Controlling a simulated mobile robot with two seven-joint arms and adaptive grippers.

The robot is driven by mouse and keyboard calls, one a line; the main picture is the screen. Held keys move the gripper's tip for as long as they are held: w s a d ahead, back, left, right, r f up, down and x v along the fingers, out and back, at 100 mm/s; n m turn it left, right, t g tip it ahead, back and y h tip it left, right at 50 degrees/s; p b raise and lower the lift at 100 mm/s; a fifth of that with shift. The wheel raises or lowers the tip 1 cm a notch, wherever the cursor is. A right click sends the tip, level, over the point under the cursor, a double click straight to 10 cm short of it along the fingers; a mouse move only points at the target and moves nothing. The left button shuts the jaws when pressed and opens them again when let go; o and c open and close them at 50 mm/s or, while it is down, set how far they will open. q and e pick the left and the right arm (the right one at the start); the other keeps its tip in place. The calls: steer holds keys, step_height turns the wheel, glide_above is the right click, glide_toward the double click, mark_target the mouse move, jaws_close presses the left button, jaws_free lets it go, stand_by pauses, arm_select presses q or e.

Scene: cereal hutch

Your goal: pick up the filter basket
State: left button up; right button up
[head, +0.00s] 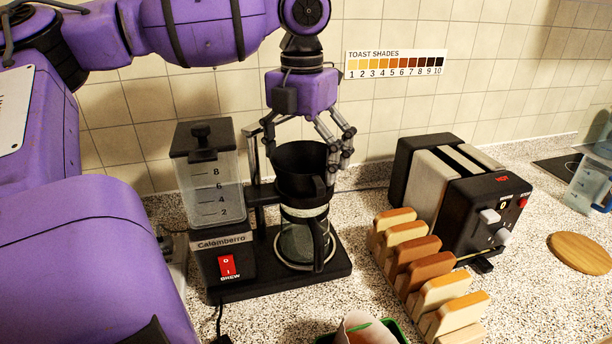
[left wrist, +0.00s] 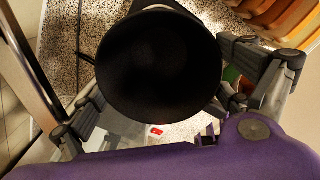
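The filter basket (head: 298,172) is a black, round, open-topped cup with a handle on its front right. It sits upright above the glass carafe (head: 299,240) of the coffee maker (head: 226,285). My left gripper (head: 300,160) points down over it with its fingers spread on either side of the basket. A gap seems to show between the left finger and the wall; contact on the right is unclear. In the left wrist view the basket's dark, empty mouth (left wrist: 158,65) fills the middle between the fingers. My right gripper is not in view.
The clear water tank (head: 208,185) with a black lid stands left of the basket. A toaster (head: 460,195) and a rack of several bread slices (head: 425,265) are to the right. A round wooden board (head: 580,253) and a clear jug (head: 592,180) lie farther right.

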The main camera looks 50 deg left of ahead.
arm_select(q)
steer(key=c, duration=0.9)
steer(key=shift+o, duration=0.2)
steer(key=shift+r, duration=0.15)
